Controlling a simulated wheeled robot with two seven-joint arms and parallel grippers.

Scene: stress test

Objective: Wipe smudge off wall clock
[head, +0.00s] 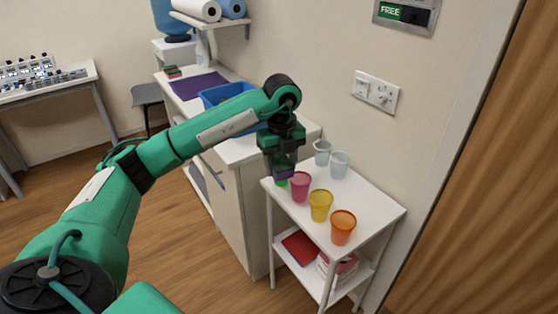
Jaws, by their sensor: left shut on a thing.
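No wall clock and no smudge show in the head view. My left gripper (284,158) points down over the near left corner of a small white shelf unit (370,206). My right gripper is not in view.
Pink (301,186), yellow (320,205) and orange (342,227) cups stand on the shelf unit, with two clear cups (340,165) behind. A counter with a blue bin (225,95) is at left. The wall has a switch plate (376,92) and a FREE sign (404,14).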

